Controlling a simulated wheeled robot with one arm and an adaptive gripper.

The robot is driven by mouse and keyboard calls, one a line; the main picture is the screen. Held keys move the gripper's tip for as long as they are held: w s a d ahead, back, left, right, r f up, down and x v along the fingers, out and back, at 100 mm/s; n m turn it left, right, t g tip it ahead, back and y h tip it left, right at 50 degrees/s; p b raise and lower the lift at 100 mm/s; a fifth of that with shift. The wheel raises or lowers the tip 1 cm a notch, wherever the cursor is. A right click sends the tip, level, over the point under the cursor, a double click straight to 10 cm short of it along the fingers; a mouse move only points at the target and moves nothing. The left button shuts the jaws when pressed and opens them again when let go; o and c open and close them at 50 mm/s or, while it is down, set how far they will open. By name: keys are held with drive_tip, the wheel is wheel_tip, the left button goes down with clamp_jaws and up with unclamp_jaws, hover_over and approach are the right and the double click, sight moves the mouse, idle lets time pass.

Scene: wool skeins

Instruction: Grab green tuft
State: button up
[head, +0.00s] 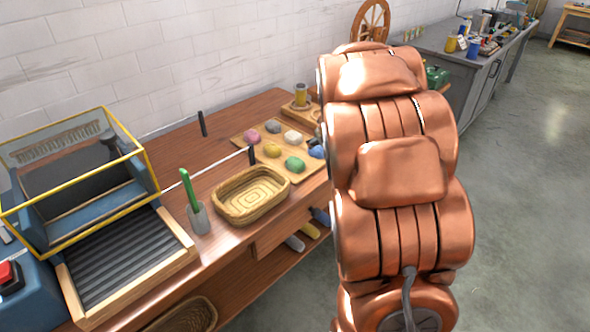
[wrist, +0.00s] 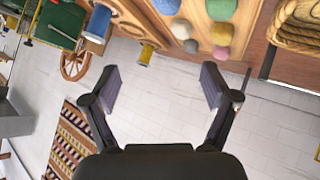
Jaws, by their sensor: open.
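The green tuft (head: 294,164) lies on the front part of a wooden board (head: 240,139) on the workbench, beside a blue tuft (head: 316,151). In the wrist view the green tuft (wrist: 221,9) is at the top edge, partly cut off. My gripper (wrist: 162,85) is open and empty in the wrist view, with nothing between its fingers. It is apart from the tufts, which lie beyond its fingertips. In the head view my copper arm hides the gripper.
Yellow (head: 272,151), pink (head: 252,137), grey (head: 273,127) and white (head: 293,137) tufts share the board. A wicker basket (head: 222,210) stands in front of it. A thin black post (head: 252,155) rises close by. A cup with a green-handled tool (head: 199,219) stands left.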

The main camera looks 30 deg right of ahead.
sight(295, 162)
drive_tip(key=w+f+n+t+y+b, duration=0.1)
drive_tip(key=f+y, duration=0.1)
drive_tip(key=f, duration=0.2)
drive_tip(key=w+f+n+t+y+b, duration=0.1)
drive_tip(key=w+f+y, duration=0.1)
drive_tip(key=f, duration=0.2)
drive_tip(key=w+f+n+t+y+b, duration=0.1)
drive_tip(key=f+t+y, duration=0.1)
drive_tip(key=f+y, duration=0.1)
drive_tip(key=shift+w+f, duration=0.35)
drive_tip(key=shift+f, duration=0.5)
drive_tip(key=shift+s+a+f+y+b, duration=0.1)
drive_tip(key=shift+a+f+y+b, duration=0.15)
drive_tip(key=shift+y, duration=0.25)
drive_tip(key=shift+a+f, duration=0.1)
drive_tip(key=shift+a, duration=0.05)
drive_tip(key=shift+w+a+f, duration=0.1)
drive_tip(key=shift+w, duration=0.2)
drive_tip(key=shift+a+x, duration=0.15)
drive_tip(key=shift+x, duration=1.6)
drive_tip(key=shift+a+x, duration=0.1)
drive_tip(key=shift+x, duration=1.65)
drive_tip(key=shift+c, duration=0.5)
drive_tip(key=c, duration=0.8)
